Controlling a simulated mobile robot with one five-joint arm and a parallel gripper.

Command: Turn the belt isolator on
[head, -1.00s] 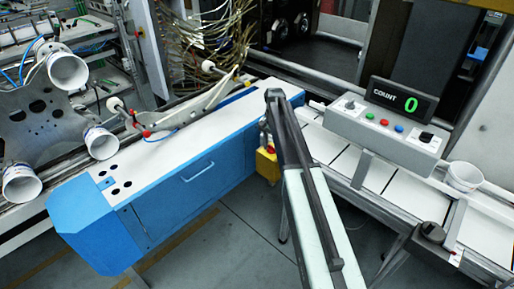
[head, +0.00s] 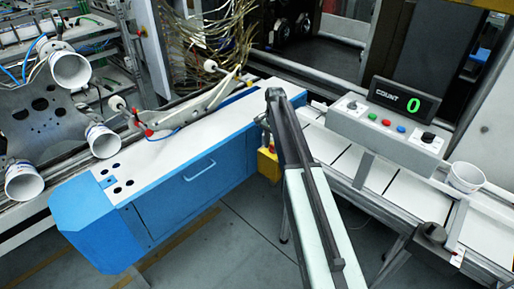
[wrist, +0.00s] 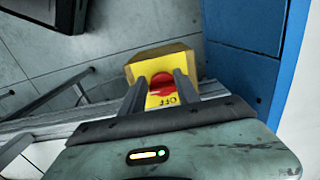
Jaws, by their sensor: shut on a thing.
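The belt isolator is a yellow box (wrist: 160,57) with a red knob (wrist: 162,80) on its face. The word OFF shows upside down on the face, between my fingers. My gripper (wrist: 159,86) has one finger on each side of the red knob and is shut on it. The knob's exact angle is hard to tell, as the fingers partly cover it. In the head view the yellow box (head: 268,165) hangs low beside the blue cabinet, and my arm covers part of that area.
A blue cabinet (head: 190,185) with a white top stands just left of the isolator. A conveyor (head: 400,200) runs on the right, with a grey control box (head: 383,130), a count display (head: 402,101) reading 0 and a white cup (head: 465,177). Grey floor lies between.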

